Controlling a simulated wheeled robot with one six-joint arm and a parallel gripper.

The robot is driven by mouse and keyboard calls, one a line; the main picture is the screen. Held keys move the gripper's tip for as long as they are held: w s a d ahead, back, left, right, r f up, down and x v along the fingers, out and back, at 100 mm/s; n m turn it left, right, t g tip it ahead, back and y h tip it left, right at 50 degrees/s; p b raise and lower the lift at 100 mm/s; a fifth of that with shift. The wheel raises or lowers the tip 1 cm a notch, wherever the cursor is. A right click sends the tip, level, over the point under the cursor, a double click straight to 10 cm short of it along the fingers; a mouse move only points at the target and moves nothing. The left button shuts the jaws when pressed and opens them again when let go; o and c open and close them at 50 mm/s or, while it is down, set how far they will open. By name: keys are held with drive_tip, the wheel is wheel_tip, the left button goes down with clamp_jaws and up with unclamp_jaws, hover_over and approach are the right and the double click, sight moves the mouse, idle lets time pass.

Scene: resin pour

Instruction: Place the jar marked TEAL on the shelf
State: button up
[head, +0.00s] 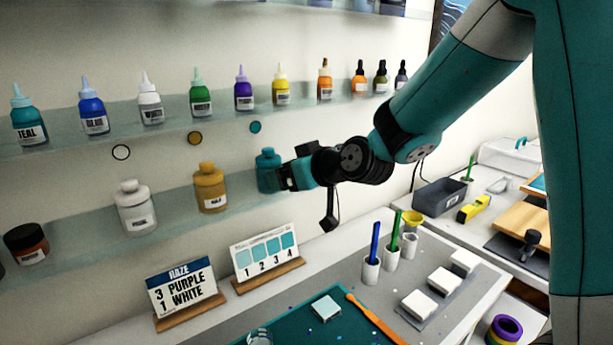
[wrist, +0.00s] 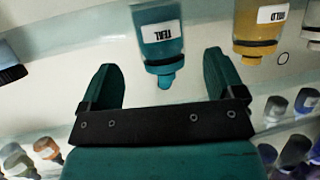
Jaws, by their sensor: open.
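The teal jar (head: 268,158) is upright on the lower glass shelf (head: 100,236), below a teal wall dot. My gripper (head: 287,178) is in front of it and partly hides it in the head view. In the wrist view the jar (wrist: 158,18) appears upside down with its TEAL label showing. My open fingers (wrist: 159,62) are on either side of the jar's cap end, with gaps visible on both sides. The jar's base is near the top edge of the wrist view, so its contact with the shelf is not clear there.
A yellow jar (head: 209,190) and a white jar (head: 135,208) stand left on the same shelf, with a brown jar (head: 27,244) farther left. Several dropper bottles, including a TEAL one (head: 29,118), line the shelf above. Recipe cards (head: 183,290) stand on the bench below.

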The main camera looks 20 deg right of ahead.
drive_tip(key=s+a+f+n+g, duration=0.1)
drive_tip(key=s+g, duration=0.3)
drive_tip(key=s, duration=0.6)
drive_tip(key=s+a+g, duration=0.3)
drive_tip(key=s+g, duration=0.1)
drive_tip(key=s, duration=0.6)
drive_tip(key=s+a+f+n+g, duration=0.1)
drive_tip(key=s+g, duration=0.3)
drive_tip(key=s, duration=0.6)
drive_tip(key=shift+s+a+f+n+g+h+b, duration=0.3)
drive_tip(key=shift+a+h+b, duration=0.1)
drive_tip(key=shift+a, duration=0.5)
drive_tip(key=shift+w, duration=0.1)
drive_tip(key=shift+c, duration=0.2)
